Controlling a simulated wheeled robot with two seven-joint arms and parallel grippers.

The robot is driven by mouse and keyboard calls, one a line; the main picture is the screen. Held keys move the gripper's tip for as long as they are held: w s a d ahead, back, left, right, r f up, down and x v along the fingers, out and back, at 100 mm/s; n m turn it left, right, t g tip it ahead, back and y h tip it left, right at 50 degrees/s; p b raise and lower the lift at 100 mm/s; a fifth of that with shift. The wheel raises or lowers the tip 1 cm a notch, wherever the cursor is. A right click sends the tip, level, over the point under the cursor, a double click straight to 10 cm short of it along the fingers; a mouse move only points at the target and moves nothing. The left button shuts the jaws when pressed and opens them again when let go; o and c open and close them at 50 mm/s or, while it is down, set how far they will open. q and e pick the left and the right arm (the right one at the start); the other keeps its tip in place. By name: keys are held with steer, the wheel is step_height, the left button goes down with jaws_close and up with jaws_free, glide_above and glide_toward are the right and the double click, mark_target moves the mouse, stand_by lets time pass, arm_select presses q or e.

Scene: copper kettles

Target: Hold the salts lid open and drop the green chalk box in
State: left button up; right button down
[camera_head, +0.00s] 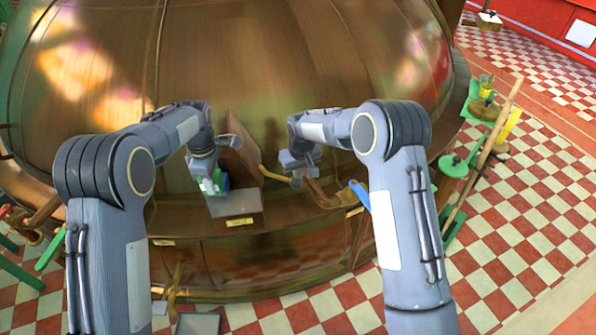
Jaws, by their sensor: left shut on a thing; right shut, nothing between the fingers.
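My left gripper (208,180) is shut on the small green chalk box (219,182), which has a pale side. It holds the box just above a grey-topped box with a brass label (240,222) on the kettle's ledge, which looks like the salts box. A brown panel (243,152), apparently its lid, stands raised and tilted behind and right of the green box. My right gripper (297,177) is shut and empty, to the right of that panel, near brass pipework. I cannot tell whether it touches the panel. The inside of the salts box is not clearly visible.
A large copper kettle (230,60) fills the back. A blue-handled thing (360,194) lies on the ledge beside my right forearm. Green stands with a wooden pole (487,150) are at the right. The red-and-white checkered floor (530,200) is mostly open there.

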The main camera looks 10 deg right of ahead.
arm_select(q)
steer(key=shift+w+d, duration=0.1)
steer(key=shift+w, duration=1.95)
steer(key=o, duration=1.3)
steer(key=o, duration=0.5)
steer(key=s+r, duration=0.1)
steer(key=s, duration=0.5)
steer(key=s+r, duration=0.1)
steer(key=s, duration=0.6)
steer(key=s+r, duration=0.1)
steer(key=s, duration=0.6)
steer(key=shift+a, duration=0.35)
